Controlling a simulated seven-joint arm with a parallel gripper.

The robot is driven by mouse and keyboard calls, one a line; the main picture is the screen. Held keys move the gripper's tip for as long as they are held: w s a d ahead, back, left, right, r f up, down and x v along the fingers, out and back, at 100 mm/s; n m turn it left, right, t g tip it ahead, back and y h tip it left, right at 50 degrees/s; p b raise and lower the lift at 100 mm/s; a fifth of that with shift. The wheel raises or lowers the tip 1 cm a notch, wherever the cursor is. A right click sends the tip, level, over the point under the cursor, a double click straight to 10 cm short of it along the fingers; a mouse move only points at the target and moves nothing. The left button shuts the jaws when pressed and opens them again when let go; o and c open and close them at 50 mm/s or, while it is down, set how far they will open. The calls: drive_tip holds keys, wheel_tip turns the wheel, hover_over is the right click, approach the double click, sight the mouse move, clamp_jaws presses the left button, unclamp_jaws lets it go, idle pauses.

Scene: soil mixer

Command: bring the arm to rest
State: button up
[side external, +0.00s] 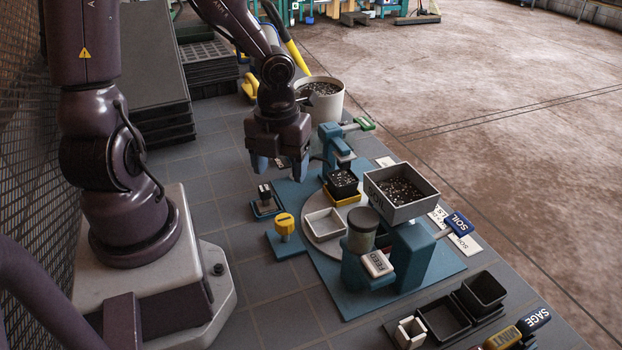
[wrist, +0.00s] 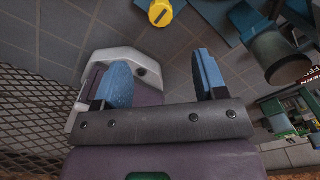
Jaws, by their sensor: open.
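My gripper (side external: 279,165) hangs above the blue mat at the back left of the soil mixer in the side external view. Its blue fingertips are spread apart with nothing between them. The wrist view also shows my gripper (wrist: 165,82), open and empty. The soil mixer has a pale round turntable (side external: 322,252) carrying an empty light tray (side external: 324,225) and a dark pot of soil (side external: 342,184). A grey hopper (side external: 402,192) with soil is raised on a blue stand. A yellow knob (side external: 285,225) stands on the mat's left; it shows in the wrist view (wrist: 160,13).
A white bucket (side external: 320,100) of soil stands behind the mixer. Stacked black trays (side external: 140,85) fill the back left. Black pots (side external: 484,292) and labelled handles (side external: 533,319) lie at front right. A wire mesh (side external: 25,160) runs along the left. Tiled table at front centre is clear.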

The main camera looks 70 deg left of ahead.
drive_tip(key=s+a+r+n+y, duration=0.25)
drive_tip(key=r+n, duration=0.35)
drive_tip(key=n, duration=1.5)
drive_tip(key=s+d+r+n+t+h, duration=0.1)
drive_tip(key=d+r+n+t, duration=0.4)
drive_tip(key=r, duration=0.6)
drive_tip(key=d+h, duration=0.1)
drive_tip(key=d, duration=0.1)
drive_tip(key=shift+s+d+r+t, duration=0.3)
drive_tip(key=shift+s+r, duration=0.1)
